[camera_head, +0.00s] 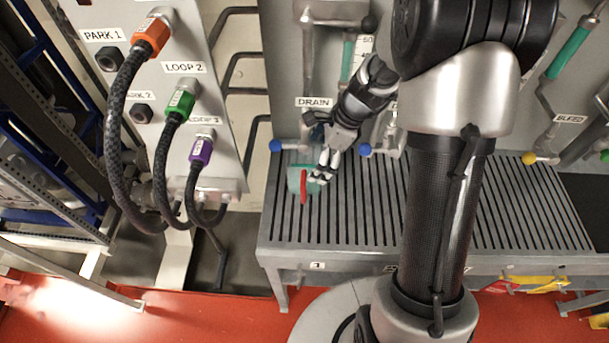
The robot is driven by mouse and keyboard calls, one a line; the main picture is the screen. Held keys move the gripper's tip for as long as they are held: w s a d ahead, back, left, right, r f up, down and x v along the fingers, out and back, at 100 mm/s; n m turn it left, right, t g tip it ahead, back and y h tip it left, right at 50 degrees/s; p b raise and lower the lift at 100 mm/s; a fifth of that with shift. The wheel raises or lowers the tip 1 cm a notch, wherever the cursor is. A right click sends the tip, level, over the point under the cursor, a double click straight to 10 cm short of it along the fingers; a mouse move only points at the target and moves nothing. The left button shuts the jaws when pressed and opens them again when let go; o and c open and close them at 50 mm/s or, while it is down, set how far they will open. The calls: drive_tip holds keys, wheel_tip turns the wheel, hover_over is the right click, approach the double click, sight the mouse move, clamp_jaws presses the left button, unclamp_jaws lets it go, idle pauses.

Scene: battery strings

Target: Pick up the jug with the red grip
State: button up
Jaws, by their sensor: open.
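The jug (294,178) is a small pale green vessel with a red grip (304,187). It stands on the slatted grey bench (340,225), near the bench's back left part, below the DRAIN label. My gripper (322,176) is open and reaches down from the upper right, with its fingertips right beside the red grip. I cannot tell whether the fingers touch the grip or straddle it. The gripper partly overlaps the jug's right side.
Valves with blue knobs (275,146) stick out behind the jug on both sides of my gripper. A panel with looped black hoses (116,130) stands at the left. The slats in front of the jug are clear. My arm hides the bench's middle.

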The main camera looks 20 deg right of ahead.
drive_tip(key=shift+r, duration=0.1)
drive_tip(key=shift+c, duration=0.2)
drive_tip(key=c, duration=1.8)
